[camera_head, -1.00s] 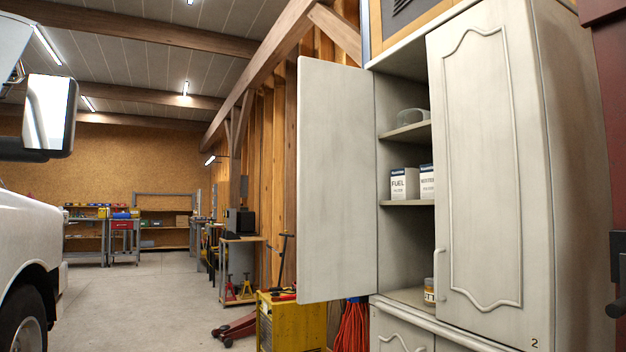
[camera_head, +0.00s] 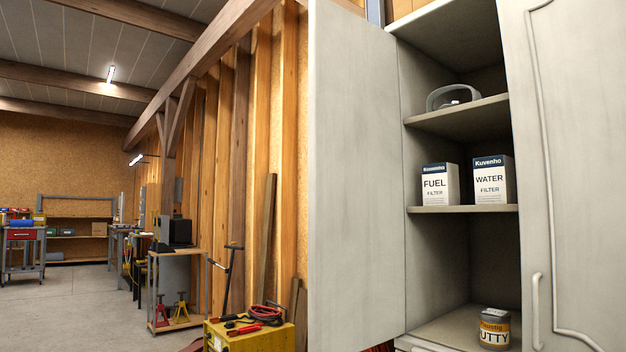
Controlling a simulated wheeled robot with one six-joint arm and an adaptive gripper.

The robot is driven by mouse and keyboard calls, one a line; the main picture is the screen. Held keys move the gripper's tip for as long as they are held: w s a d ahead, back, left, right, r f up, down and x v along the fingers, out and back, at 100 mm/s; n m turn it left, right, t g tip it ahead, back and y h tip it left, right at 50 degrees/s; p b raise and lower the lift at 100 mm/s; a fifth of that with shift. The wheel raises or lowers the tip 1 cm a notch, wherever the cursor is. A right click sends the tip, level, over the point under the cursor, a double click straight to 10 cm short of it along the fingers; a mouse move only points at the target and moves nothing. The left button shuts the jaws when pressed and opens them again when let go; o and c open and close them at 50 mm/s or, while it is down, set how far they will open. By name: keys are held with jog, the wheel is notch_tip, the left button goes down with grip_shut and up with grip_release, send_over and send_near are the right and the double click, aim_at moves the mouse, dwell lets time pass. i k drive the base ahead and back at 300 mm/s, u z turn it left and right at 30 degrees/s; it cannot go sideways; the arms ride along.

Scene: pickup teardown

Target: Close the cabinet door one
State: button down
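A tall pale grey cabinet stands at the right. Its left door (camera_head: 355,180) is swung wide open toward me, showing its plain inner face. No number shows on this door, so I cannot confirm that it is door one. The right door (camera_head: 585,160), with raised moulding and a white handle (camera_head: 536,310), is closed. The open compartment has shelves (camera_head: 465,209) in view. My gripper is not in view.
Inside are a fuel filter box (camera_head: 439,186), a water filter box (camera_head: 492,182), a putty can (camera_head: 494,329) and a grey rounded object (camera_head: 453,96). A yellow cart (camera_head: 250,337) stands left of the open door. Clear floor (camera_head: 80,300) lies at the left.

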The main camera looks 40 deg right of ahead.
aim_at(357, 291)
jog(key=i, duration=1.8)
jog(key=z, duration=4.7)
jog(key=k, duration=0.95)
jog(key=u, duration=0.8)
